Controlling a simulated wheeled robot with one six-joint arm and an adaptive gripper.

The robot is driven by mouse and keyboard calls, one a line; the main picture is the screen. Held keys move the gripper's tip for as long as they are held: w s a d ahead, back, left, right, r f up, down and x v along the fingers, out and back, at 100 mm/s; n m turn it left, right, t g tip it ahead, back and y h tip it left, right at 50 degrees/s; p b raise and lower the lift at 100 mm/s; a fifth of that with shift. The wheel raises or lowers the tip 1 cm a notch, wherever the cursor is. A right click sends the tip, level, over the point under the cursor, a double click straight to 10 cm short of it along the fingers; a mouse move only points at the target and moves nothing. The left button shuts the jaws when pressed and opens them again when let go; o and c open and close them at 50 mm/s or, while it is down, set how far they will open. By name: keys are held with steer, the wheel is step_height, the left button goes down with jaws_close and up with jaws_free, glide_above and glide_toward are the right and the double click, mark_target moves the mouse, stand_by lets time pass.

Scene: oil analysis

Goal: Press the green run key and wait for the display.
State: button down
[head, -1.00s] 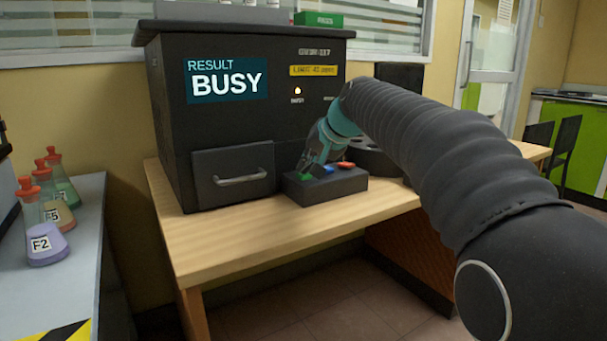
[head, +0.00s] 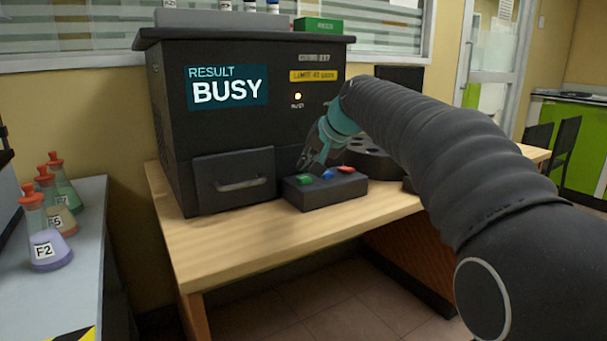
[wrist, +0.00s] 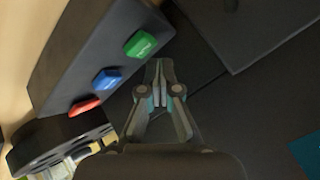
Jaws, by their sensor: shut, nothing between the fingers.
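The key box (head: 325,192) is a black block on the wooden table, with a green key (head: 305,180), a blue key (head: 327,175) and a red key (head: 346,169). In the wrist view the green key (wrist: 140,44) lies up and left of my gripper's tips. My gripper (head: 304,167) is shut and empty, just above and behind the green key, apart from it. It also shows in the wrist view (wrist: 158,66). The analyser (head: 235,130) has a display (head: 228,88) reading "RESULT BUSY". A small lamp (head: 298,97) below its yellow label glows.
The analyser's closed drawer (head: 235,180) with a handle is left of the key box. A dark round holder (head: 370,160) stands behind and right of the box. Stoppered flasks (head: 47,245) stand on the left bench. The table front (head: 240,235) is clear.

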mark_target(306, 178)
steer(key=shift+r, duration=0.1)
step_height(306, 178, up, 5)
steer(key=p, duration=0.4)
steer(key=shift+p, duration=0.35)
stand_by(0.5)
steer(key=s+d+f+h, duration=0.25)
steer(key=s+d, duration=0.25)
steer(key=s, duration=0.4)
steer(key=s+d+f+h, duration=0.1)
steer(key=s+d+f, duration=0.3)
steer(key=s+d, duration=0.3)
steer(key=s+d+f+h, duration=0.1)
steer(key=s+d+f, duration=0.2)
steer(key=s+f, duration=0.4)
steer(key=s+d+f+n+g+h, duration=0.1)
steer(key=s+d+f, duration=0.2)
steer(key=s+f, duration=0.5)
steer(key=s, duration=0.6)
steer(key=shift+s+d, duration=0.2)
steer(key=shift+d, duration=0.15)
steer(key=shift+h, duration=0.25)
